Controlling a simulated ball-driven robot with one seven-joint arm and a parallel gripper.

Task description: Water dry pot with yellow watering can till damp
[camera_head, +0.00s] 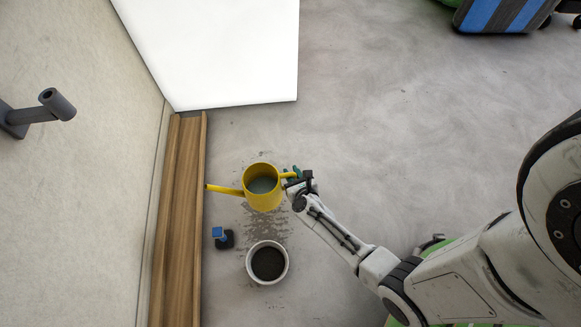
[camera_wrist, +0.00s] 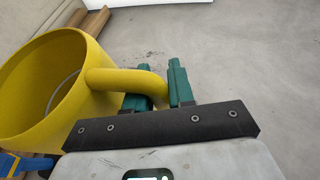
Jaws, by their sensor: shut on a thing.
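The yellow watering can (camera_head: 264,201) is in the middle of the head view, with its spout pointing left and water visible inside. My gripper (camera_head: 291,176) is shut on the can's handle at its right side. In the wrist view the green fingers of my gripper (camera_wrist: 158,88) stand on either side of the yellow handle, and the can (camera_wrist: 85,85) fills the left. The white pot (camera_head: 285,272) holds dark soil (camera_head: 268,263) and stands on the floor below the can in the head view. The spout is not over the pot.
A small blue and black object (camera_head: 222,237) stands left of the pot. A wooden ledge (camera_head: 180,210) runs along the left wall. A white panel (camera_head: 220,50) is at the top. Dark specks or wet marks (camera_head: 268,228) lie between can and pot.

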